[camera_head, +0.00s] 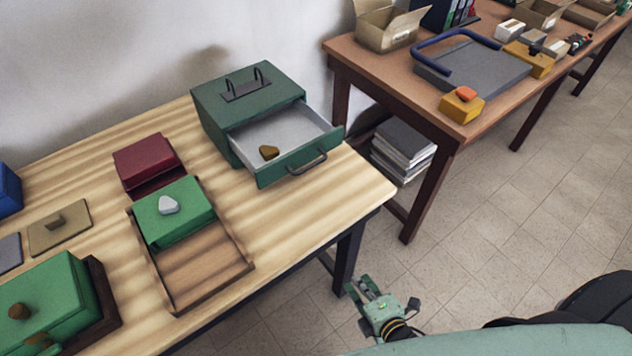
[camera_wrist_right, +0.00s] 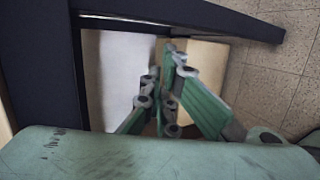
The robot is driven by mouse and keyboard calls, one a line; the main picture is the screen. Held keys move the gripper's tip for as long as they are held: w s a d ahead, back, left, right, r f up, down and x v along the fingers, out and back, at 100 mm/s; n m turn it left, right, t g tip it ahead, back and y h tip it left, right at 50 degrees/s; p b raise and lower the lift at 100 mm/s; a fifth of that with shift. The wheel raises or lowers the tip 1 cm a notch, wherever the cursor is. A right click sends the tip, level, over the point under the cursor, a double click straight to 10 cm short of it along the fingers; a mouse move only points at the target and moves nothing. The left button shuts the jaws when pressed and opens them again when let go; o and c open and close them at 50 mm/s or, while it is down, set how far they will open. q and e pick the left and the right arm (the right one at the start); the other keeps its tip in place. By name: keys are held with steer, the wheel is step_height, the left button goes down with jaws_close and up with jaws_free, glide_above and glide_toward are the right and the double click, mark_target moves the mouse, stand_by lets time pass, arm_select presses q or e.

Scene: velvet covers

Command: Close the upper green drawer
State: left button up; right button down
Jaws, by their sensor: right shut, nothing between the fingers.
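A green metal cabinet (camera_head: 215,105) with a black top handle stands at the back of the light wooden table. Its green drawer (camera_head: 275,172) is pulled well out toward the front right. The drawer has a pale inside, a dark bar handle (camera_head: 307,163) and a small brown block (camera_head: 269,152) in it. My right gripper (camera_head: 362,288) is below and in front of the table's right corner, apart from the drawer. In the wrist view its fingers (camera_wrist_right: 172,75) are shut and empty, near the dark table frame (camera_wrist_right: 190,12). The drawer is not recognisable there. My left gripper is not seen.
The light table (camera_head: 330,205) holds a green box on a wooden tray (camera_head: 205,272), a dark red box (camera_head: 145,160) and a larger green box (camera_head: 45,295). A brown table (camera_head: 385,65) with a cardboard box (camera_head: 388,25) stands at the right. Tiled floor lies between.

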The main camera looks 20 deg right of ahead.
step_height(320, 180, up, 27)
steer(key=w+a+n+t+y+b, duration=0.3)
steer(key=n+t+y, duration=0.3)
steer(key=n, duration=1.4)
steer(key=p, duration=0.4)
glide_toward(281, 146)
steer(key=s+r, duration=0.2)
steer(key=s+d+r, duration=0.1)
steer(key=s, duration=0.1)
steer(key=shift+s+d+r, duration=0.1)
steer(key=shift+s+r, duration=0.25)
steer(key=shift+r, duration=0.05)
steer(key=f+b+x, duration=0.1)
steer(key=x, duration=0.3)
steer(key=f+b+x, duration=0.1)
steer(key=b+x, duration=0.1)
steer(key=x, duration=0.3)
steer(key=f+b+x, duration=0.1)
steer(key=b+x, duration=0.1)
steer(key=x, duration=0.2)
steer(key=shift+w, duration=0.75)
steer(key=shift+w+r, duration=0.1)
steer(key=shift+w, duration=0.15)
steer(key=shift+r, duration=0.25)
steer(key=shift+r, duration=0.1)
